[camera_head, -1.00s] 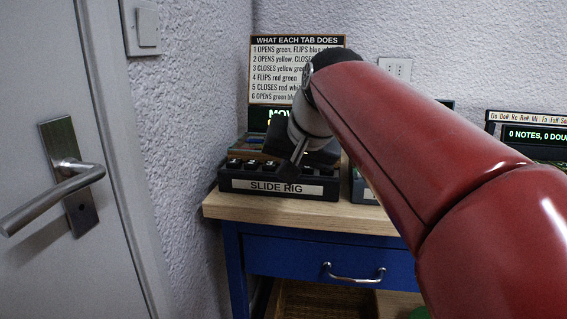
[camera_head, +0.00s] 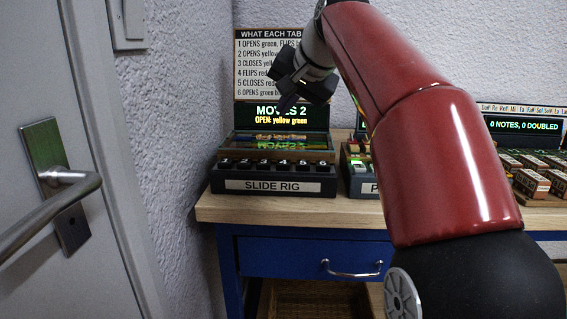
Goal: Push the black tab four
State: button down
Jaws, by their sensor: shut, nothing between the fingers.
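The slide rig (camera_head: 272,186) stands on the left part of the wooden bench top. Its front row carries several black tabs numbered 1 to 6. Black tab four (camera_head: 284,165) sits right of the middle of the row. The rig's screen (camera_head: 281,116) reads "MOVES 2, OPEN: yellow green". My gripper (camera_head: 287,104) is shut and empty. It points down in front of the screen, above the row of tabs and apart from them. All the tabs show beneath it.
A sign (camera_head: 266,66) listing what each tab does hangs behind the rig, partly covered by my arm. Another device (camera_head: 361,181) stands right of the rig, partly hidden by my arm. A door with a handle (camera_head: 62,180) is at the left. The blue drawer (camera_head: 300,256) is below the bench top.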

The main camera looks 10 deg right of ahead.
jog(key=b, duration=0.8)
send_over(286, 164)
notch_tip(286, 164, down, 8)
jog(key=shift+r, duration=0.15)
jog(key=shift+f, duration=0.55)
jog(key=shift+f+b, duration=0.1)
jog(key=shift+b, duration=0.2)
dwell(0.7)
jog(key=shift+f, duration=0.3)
jog(key=shift+f+b, duration=0.4)
dwell(0.5)
dwell(0.4)
jog(key=shift+r+p, duration=0.85)
jog(key=shift+p, duration=0.05)
jog(key=shift+r, duration=0.1)
notch_tip(286, 164, up, 5)
jog(key=p, duration=0.5)
